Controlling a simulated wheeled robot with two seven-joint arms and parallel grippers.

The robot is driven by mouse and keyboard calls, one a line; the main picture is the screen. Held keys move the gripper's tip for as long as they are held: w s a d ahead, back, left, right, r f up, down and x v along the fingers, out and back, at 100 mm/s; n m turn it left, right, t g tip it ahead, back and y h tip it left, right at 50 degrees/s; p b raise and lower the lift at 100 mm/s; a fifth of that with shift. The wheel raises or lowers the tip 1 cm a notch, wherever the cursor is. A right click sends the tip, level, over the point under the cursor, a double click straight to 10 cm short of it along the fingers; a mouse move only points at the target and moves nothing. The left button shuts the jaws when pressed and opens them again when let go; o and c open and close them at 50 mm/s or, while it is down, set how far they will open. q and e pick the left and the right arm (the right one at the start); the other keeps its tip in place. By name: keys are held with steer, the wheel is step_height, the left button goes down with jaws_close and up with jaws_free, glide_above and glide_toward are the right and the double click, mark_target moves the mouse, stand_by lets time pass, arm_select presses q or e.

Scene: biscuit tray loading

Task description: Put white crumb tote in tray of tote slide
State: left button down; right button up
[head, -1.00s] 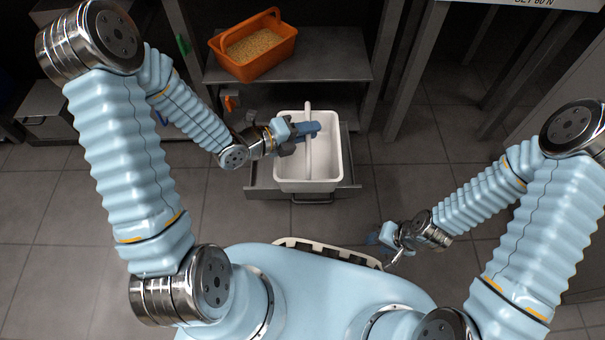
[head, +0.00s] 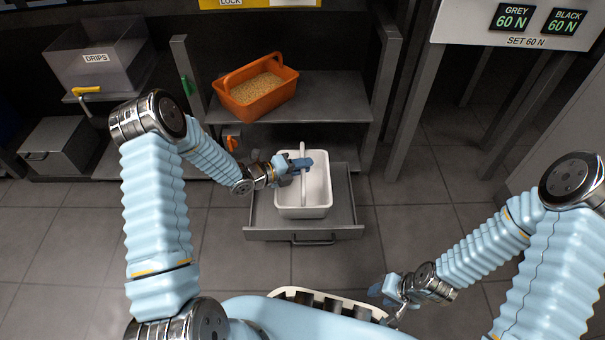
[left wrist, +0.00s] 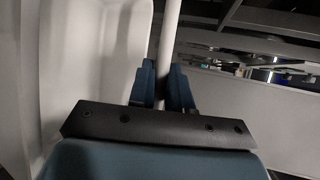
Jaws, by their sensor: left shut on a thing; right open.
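The white crumb tote (head: 318,201) is an open white box with a bar handle across its top. In the head view it is in or just over the grey pulled-out tray (head: 345,216) of the tote slide; I cannot tell whether it rests on the floor of the tray. My left gripper (head: 296,165) is shut on the tote's white handle (head: 303,184). In the left wrist view the blue fingers (left wrist: 162,88) close around the handle bar (left wrist: 169,40). My right gripper (head: 383,298) is open and empty, low at the right near my base.
An orange tote (head: 262,99) of crumbs stands on the shelf (head: 325,92) above and behind the tray. A grey DRIPS bin (head: 92,62) is at the upper left. A panel with readouts (head: 520,30) hangs at the upper right. The floor at right is clear.

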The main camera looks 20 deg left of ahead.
arm_select(q)
step_height(320, 180, down, 4)
steer(key=shift+w+r+b, duration=0.15)
steer(key=shift+r+b, duration=0.05)
steer(key=shift+b, duration=0.2)
steer(key=shift+r, duration=0.1)
steer(key=c, duration=1.1)
jaws_free()
steer(key=shift+o, duration=0.2)
steer(key=shift+a, duration=0.2)
steer(key=p+v, duration=0.2)
steer(key=v, duration=1)
steer(key=shift+d, duration=0.15)
steer(key=shift+r, duration=0.1)
